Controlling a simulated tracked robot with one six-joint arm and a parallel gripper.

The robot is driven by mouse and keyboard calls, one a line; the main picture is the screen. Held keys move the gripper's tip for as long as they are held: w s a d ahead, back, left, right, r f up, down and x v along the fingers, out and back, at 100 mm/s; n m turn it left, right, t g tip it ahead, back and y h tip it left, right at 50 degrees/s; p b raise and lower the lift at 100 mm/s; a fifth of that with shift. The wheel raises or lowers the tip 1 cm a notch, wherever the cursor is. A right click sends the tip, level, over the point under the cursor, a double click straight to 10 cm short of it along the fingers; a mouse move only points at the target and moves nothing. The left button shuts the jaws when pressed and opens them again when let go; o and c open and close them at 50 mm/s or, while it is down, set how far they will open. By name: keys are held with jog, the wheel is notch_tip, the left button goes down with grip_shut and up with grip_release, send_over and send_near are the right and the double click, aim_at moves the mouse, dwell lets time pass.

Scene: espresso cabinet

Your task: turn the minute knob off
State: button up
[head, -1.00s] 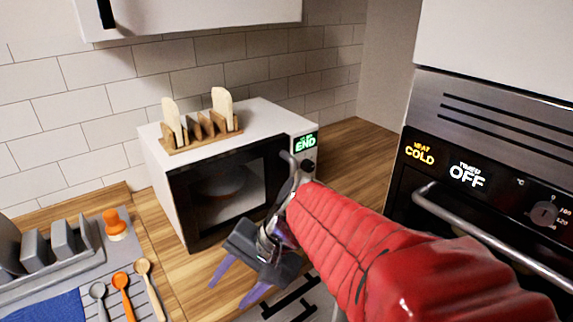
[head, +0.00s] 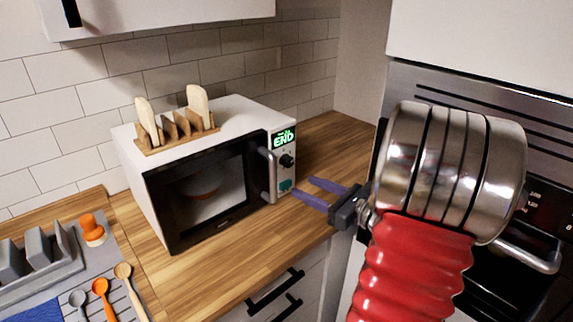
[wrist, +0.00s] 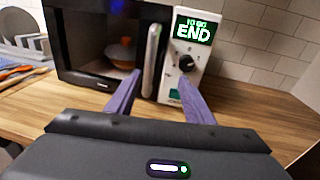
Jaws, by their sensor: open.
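The white microwave (head: 205,165) stands on the wooden counter, its door closed. On its right panel is a round black knob (head: 287,160), below a green display (head: 284,138) reading END. In the wrist view the knob (wrist: 187,63) sits ahead, above and slightly right of the fingertips. Its pointer setting is too small to tell. My gripper (head: 303,188), with purple fingers, is open and empty in front of the panel's lower part, apart from the knob. The wrist view also shows my gripper (wrist: 159,78) with a gap between its fingers.
A grey door handle (head: 267,174) stands out left of the knob. A green button (head: 285,185) is below it. A toast rack (head: 178,132) is on the microwave. The oven (head: 552,205) is right, partly hidden by my arm. The counter (head: 345,135) right of the microwave is clear.

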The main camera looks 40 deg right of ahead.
aim_at(290, 164)
jog(key=d, duration=0.1)
jog(key=s+d+m+h, duration=0.1)
jog(key=d, duration=0.1)
jog(key=d+m+t+h, duration=0.1)
jog(key=shift+s+d+f, duration=0.2)
jog(key=shift+s+d, duration=0.2)
jog(key=shift+w, duration=0.15)
jog(key=w, duration=1.3)
jog(key=shift+w+a, duration=0.25)
jog(key=shift+w, duration=0.05)
jog(key=shift+c, duration=0.3)
jog(key=c, duration=1)
